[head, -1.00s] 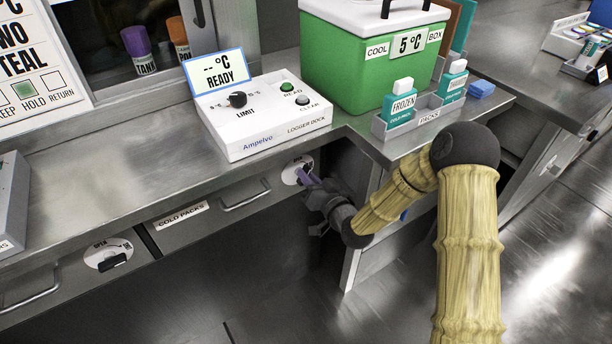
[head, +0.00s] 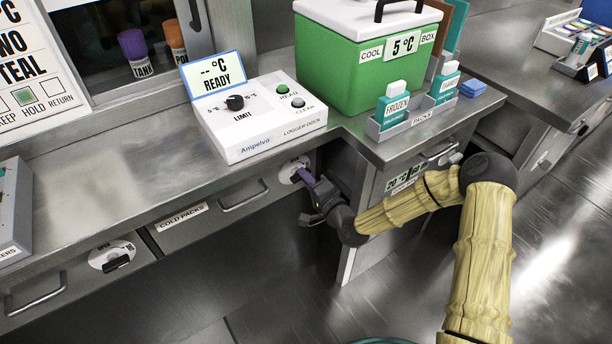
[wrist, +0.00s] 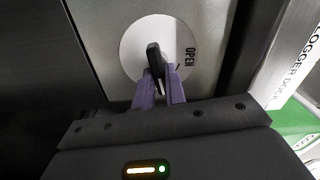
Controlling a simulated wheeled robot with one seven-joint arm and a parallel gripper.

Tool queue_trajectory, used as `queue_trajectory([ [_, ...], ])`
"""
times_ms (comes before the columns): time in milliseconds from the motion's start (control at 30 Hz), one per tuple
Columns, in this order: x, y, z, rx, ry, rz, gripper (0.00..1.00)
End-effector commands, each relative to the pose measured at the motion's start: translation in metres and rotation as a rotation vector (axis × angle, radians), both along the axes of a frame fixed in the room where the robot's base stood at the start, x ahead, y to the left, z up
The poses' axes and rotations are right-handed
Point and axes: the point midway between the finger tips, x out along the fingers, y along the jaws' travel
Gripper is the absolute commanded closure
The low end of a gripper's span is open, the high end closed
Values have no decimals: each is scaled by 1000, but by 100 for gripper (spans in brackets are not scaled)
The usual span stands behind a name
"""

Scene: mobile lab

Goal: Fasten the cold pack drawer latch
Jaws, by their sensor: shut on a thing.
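The cold pack drawer (head: 207,217) is labelled COLD PACKS and has a bar handle (head: 244,196). It looks closed, with its front under the bench edge. Its latch is a dark lever (wrist: 153,58) on a round white plate (wrist: 131,50) at the drawer's right end. The plate also shows in the head view (head: 289,172). The word OPEN is printed on the plate, to the right of the lever in the wrist view. My gripper (wrist: 159,88) has purple fingers, one on each side of the lever, and is shut on it. In the head view my gripper (head: 304,177) partly hides the latch.
A second drawer with its own latch (head: 112,256) is at the left. The white logger dock (head: 262,130) and green cool box (head: 340,70) stand on the bench above. A cabinet side (head: 352,240) stands close to my gripper's right.

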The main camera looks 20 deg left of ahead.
Motion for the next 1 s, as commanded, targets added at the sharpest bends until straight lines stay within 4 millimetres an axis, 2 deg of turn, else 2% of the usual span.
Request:
queue_trajectory([
  [333, 1, -1, -2, 103, 122, -2, 100],
  [833, 1, -1, -2, 117, 138, -3, 100],
  [867, 1, -1, -2, 117, 138, -3, 81],
  [900, 1, -1, -2, 116, 137, -3, 74],
  [933, 1, -1, -2, 116, 137, -3, 68],
  [1000, 1, -1, -2, 116, 137, -2, 65],
])
